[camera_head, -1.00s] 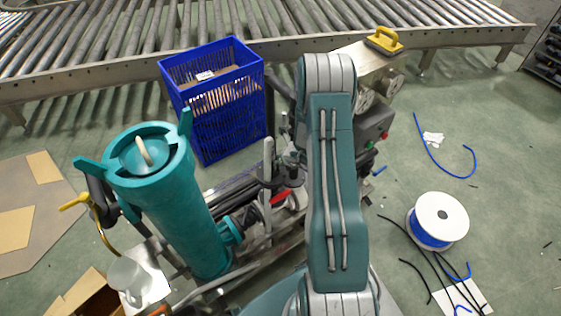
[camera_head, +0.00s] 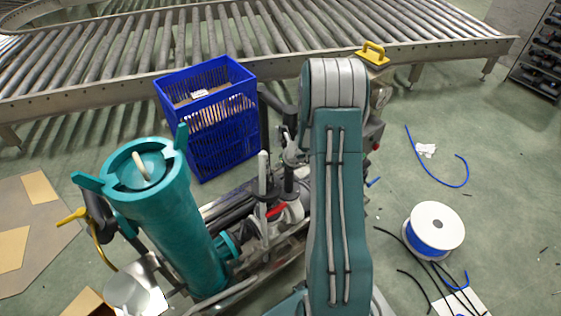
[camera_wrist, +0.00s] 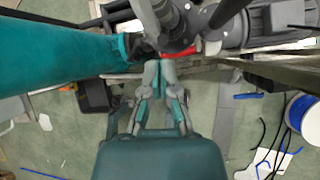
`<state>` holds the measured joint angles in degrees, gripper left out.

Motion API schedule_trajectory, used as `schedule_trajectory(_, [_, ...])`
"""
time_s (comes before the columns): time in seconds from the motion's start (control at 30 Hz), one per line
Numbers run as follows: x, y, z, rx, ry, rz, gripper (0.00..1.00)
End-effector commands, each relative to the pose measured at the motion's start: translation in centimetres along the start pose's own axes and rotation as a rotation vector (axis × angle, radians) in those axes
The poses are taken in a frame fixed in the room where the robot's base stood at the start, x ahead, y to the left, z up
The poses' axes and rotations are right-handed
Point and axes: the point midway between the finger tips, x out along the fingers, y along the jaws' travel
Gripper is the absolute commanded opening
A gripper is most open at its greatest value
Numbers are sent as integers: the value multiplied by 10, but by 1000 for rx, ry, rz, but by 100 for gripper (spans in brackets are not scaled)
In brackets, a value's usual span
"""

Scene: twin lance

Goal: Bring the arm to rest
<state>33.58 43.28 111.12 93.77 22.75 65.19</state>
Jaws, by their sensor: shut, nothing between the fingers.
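In the wrist view my gripper (camera_wrist: 160,66) is shut and empty. Its fingertips are over the machine, close in the picture to a red part (camera_wrist: 193,49); I cannot tell how much space lies between. In the head view my teal arm rises through the middle of the picture and hides the gripper. The machine has a large teal cylinder (camera_head: 170,220) on its left, which also shows in the wrist view (camera_wrist: 60,55). Its grey pipes and fittings (camera_head: 265,195) lie just left of my arm.
A blue crate (camera_head: 215,130) stands behind the machine, before a roller conveyor (camera_head: 120,70). A yellow-handled tool (camera_head: 372,55) is beyond my arm. A cable spool (camera_head: 436,227) and loose cables lie on the floor at right, with open floor around them. Cardboard (camera_head: 25,235) lies at left.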

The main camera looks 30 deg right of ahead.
Motion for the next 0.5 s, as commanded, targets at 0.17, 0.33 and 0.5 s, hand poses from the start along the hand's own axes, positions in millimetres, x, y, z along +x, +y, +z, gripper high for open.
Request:
schedule_trajectory(0.17, [-8,4,7,-3,1,-1,0])
schedule_trajectory(0.33, [-8,1,7,1,2,1,0])
schedule_trajectory(0.5, [-19,12,18,-85,-9,19,0])
